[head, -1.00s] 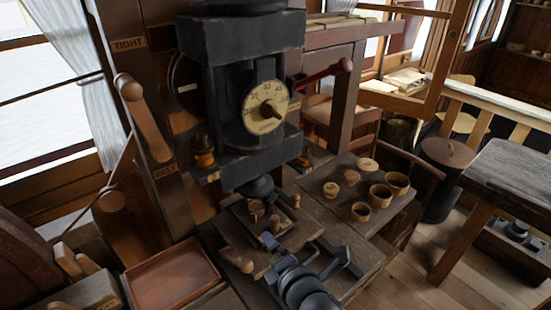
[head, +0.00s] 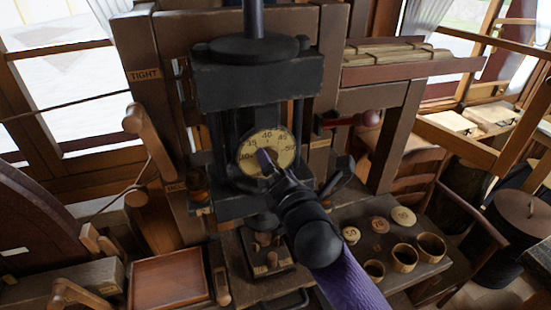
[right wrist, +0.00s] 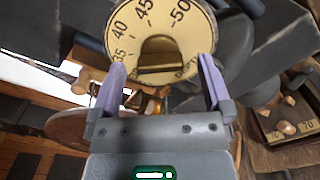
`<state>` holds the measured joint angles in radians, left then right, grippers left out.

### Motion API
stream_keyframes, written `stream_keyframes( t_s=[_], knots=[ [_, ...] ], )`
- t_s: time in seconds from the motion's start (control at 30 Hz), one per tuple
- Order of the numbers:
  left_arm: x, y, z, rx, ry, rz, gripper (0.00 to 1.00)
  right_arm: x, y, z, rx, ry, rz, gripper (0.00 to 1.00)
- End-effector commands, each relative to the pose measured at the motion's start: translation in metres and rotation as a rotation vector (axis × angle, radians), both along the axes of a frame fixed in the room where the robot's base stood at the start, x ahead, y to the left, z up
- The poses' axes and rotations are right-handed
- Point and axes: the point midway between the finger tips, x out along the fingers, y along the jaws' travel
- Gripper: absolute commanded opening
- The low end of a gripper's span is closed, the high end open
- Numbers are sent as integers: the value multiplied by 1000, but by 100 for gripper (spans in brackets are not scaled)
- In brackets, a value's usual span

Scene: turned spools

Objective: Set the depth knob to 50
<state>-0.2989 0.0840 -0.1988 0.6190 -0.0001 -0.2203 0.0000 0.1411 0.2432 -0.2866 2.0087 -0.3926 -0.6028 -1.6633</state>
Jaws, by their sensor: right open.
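The depth dial (head: 276,141) is a round cream disc on the front of the dark press. In the right wrist view the dial face (right wrist: 185,22) shows 35, 40, 45 and 50. The depth knob (right wrist: 160,55), a dark half-round grip, stands at the dial's centre. My right gripper (right wrist: 162,72) is open, with one purple finger on either side of the knob, apart from it. In the head view my right gripper (head: 270,163) covers the knob and the dial's lower part. The knob's exact setting cannot be told. My left gripper is not in view.
The dark press (head: 260,83) rises around the dial. A red-knobbed lever (head: 369,118) juts out to its right. Several wooden cups and discs stand on the bench (head: 420,268) at lower right. A shallow wooden tray (head: 168,278) lies at lower left.

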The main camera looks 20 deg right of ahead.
Motion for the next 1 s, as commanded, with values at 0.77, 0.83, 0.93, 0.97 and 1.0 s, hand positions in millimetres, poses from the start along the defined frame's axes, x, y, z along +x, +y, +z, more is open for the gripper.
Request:
stream_keyframes(
  t_s=[0.77, 0.83, 0.93, 0.97, 1.0],
  knots=[
    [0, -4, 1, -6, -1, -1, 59, 17, 1, -1, 1, 1, 1, 26],
    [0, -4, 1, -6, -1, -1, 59, 17, 1, -1, 1, 1, 1, 11],
    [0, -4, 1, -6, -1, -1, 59, 17, 1, -1, 2, 1, 0, 9],
    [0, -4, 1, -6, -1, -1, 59, 16, 1, -1, 4, 2, 0, 9],
    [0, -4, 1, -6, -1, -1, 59, 16, 1, -1, 8, 2, 0, 9]
  ],
)
